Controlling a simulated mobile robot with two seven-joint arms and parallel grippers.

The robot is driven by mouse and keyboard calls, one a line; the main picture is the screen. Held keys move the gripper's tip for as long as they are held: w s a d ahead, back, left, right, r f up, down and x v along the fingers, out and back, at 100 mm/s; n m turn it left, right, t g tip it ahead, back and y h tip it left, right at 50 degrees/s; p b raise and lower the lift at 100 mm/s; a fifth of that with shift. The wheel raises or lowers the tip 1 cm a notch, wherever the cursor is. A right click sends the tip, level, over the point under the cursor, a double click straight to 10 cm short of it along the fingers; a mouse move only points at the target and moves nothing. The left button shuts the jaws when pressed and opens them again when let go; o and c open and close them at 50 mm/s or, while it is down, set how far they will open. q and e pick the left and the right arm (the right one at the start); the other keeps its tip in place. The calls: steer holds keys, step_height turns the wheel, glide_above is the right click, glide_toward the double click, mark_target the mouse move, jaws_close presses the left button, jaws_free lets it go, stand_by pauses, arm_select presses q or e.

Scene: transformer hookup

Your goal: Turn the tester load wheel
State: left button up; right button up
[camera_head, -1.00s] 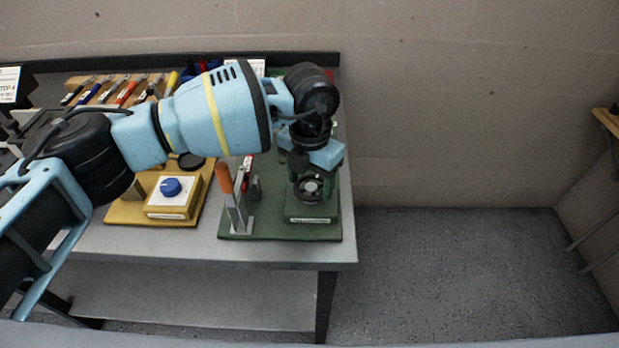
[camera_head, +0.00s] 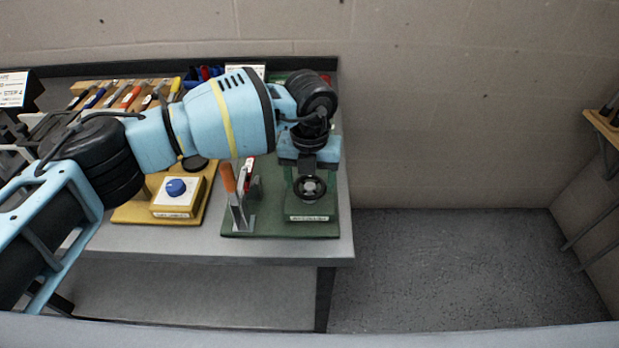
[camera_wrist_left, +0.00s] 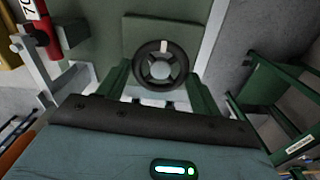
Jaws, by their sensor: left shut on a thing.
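The tester load wheel (camera_head: 310,187) is a small dark handwheel with a pale hub on the front of the green tester (camera_head: 311,211). In the left wrist view the wheel (camera_wrist_left: 160,62) faces me, with a pale mark at its top. My left gripper (camera_head: 309,174) hangs from the blue wrist right at the wheel's upper edge. In the left wrist view the fingertips (camera_wrist_left: 160,92) are at the wheel's near rim. The jaws are shut on the wheel, though the exact contact is hard to see. My right gripper is not in view.
An orange-handled lever (camera_head: 232,190) stands on the green base left of the wheel. A yellow box with a blue knob (camera_head: 176,187) sits further left. Several tools (camera_head: 120,95) lie in a rack at the back. The table's right edge (camera_head: 345,200) is close, with open floor beyond.

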mark_target(310, 187)
arm_select(q)
steer(key=o, duration=1)
steer(key=shift+r, duration=0.1)
steer(key=shift+r, duration=3.85)
steer(key=shift+f, duration=0.1)
